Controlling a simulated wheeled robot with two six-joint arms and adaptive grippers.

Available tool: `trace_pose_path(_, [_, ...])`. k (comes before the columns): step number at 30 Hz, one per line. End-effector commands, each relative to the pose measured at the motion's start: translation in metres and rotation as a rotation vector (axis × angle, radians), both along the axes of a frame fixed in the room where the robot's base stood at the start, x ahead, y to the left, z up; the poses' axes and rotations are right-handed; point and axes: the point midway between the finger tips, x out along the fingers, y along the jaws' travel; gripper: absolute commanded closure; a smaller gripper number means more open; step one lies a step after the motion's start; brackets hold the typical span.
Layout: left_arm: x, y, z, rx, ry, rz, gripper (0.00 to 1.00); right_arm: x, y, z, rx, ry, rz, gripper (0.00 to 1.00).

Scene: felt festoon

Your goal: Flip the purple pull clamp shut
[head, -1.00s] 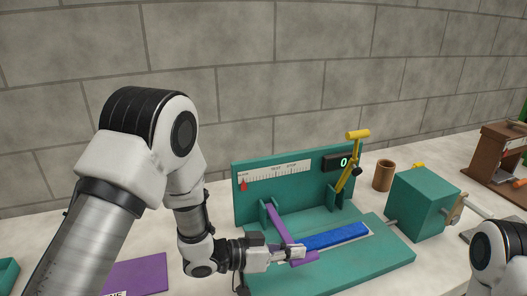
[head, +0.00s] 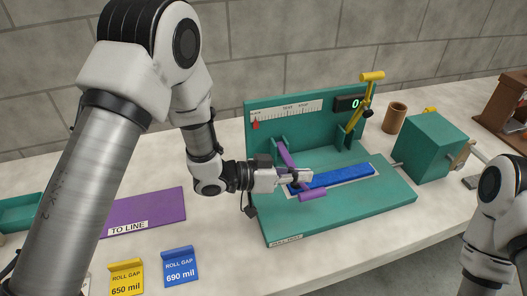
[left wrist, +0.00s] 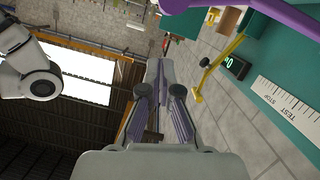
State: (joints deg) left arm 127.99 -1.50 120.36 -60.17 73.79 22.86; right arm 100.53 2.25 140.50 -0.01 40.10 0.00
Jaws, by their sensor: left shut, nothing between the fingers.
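The purple pull clamp (head: 285,155) is on the left part of the green fixture. Its lever slants down toward me from a green bracket and ends in a purple cross handle (head: 313,195) at the front. My left gripper (head: 309,176) is shut and empty. In the head view it lies across the lever, just behind the handle, and hides part of it; I cannot tell whether they touch. The left wrist view shows the closed fingers (left wrist: 160,75) and a purple clamp piece (left wrist: 255,12) along the top. My right gripper is out of view.
A blue strip (head: 340,176) lies on the green fixture (head: 380,198). A yellow lever (head: 360,105) and a display reading 0 (head: 350,102) stand behind. A green block (head: 430,148) and a brown cup (head: 395,118) are to the right.

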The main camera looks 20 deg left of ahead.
Motion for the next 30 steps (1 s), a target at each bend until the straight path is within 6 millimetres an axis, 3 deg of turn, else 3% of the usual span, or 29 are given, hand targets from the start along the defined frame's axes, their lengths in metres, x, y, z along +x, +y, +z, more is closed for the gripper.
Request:
trace_pose_path(1, [-0.006,0.014,-0.003,-0.01,0.004,0.011,1.0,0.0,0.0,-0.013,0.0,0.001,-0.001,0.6])
trace_pose_path(6, [-0.027,0.049,0.01,-0.013,-0.001,0.012,1.0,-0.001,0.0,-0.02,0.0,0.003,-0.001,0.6])
trace_pose_path(12, [-0.042,0.072,0.019,-0.01,-0.003,0.009,1.0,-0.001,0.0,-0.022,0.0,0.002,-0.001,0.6])
trace_pose_path(30, [-0.045,0.076,0.021,-0.008,-0.004,0.007,1.0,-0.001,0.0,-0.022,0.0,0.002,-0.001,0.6])
